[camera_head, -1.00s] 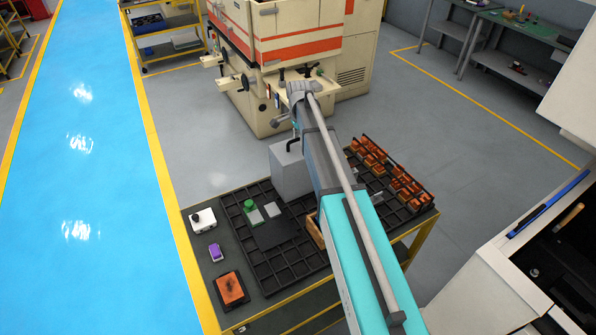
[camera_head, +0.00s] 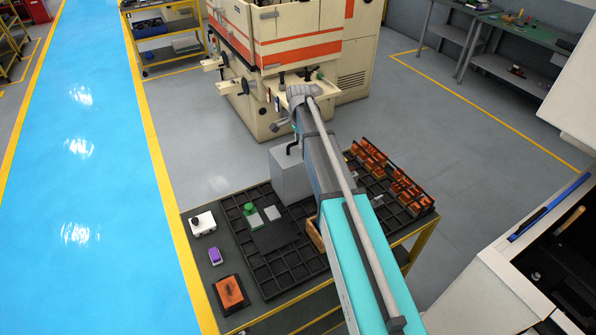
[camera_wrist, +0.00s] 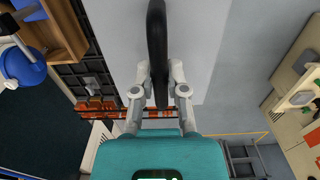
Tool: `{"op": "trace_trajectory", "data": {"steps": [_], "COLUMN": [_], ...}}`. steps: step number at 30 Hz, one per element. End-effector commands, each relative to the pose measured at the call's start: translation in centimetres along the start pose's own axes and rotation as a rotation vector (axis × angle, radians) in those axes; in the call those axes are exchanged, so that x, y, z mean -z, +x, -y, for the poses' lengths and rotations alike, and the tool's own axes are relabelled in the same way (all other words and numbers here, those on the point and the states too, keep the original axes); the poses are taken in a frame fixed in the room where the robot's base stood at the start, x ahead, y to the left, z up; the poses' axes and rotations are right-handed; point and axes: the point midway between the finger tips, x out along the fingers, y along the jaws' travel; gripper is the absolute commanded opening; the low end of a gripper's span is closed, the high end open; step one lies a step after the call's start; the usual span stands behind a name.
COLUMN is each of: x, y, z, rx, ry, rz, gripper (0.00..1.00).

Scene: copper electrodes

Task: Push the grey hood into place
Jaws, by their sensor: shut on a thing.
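The grey hood (camera_head: 291,174) is a tall box standing at the back of the black gridded tray (camera_head: 262,268), with a black handle (camera_head: 293,147) on its upper part. In the wrist view the hood's plain grey face (camera_wrist: 112,40) fills the upper middle, and the handle (camera_wrist: 157,30) runs down between my fingers. My gripper (camera_wrist: 160,72) is shut on that handle. In the head view my own arm hides the fingers and part of the hood's right side. Whether the hood's bottom edge touches the tray cannot be told.
Copper electrodes (camera_head: 372,158) stand in the tray's right part. A green-topped piece (camera_head: 250,210) and a small grey plate (camera_head: 272,213) lie left of the hood. A white box (camera_head: 202,223), a purple block (camera_head: 215,256) and an orange block (camera_head: 230,293) lie along the table's left side.

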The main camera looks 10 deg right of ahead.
Motion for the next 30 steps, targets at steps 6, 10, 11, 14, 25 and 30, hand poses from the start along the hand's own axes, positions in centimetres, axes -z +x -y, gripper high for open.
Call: {"op": "trace_trajectory", "data": {"steps": [6,10,11,14,25,30], "x": [0.0,0.0,0.0,0.0,0.0,0.0], "y": [-0.3,-1.0,-1.2,-1.8,-3.8,-4.8], "z": [0.0,0.0,0.0,0.0,0.0,0.0], "rx": [-0.001,0.0,0.0,0.0,0.0,0.0], "ry": [0.0,0.0,0.0,0.0,0.0,0.0], "rz": [0.0,0.0,0.0,0.0,0.0,0.0], "gripper": [0.0,0.0,0.0,0.0,0.0,0.0]}}
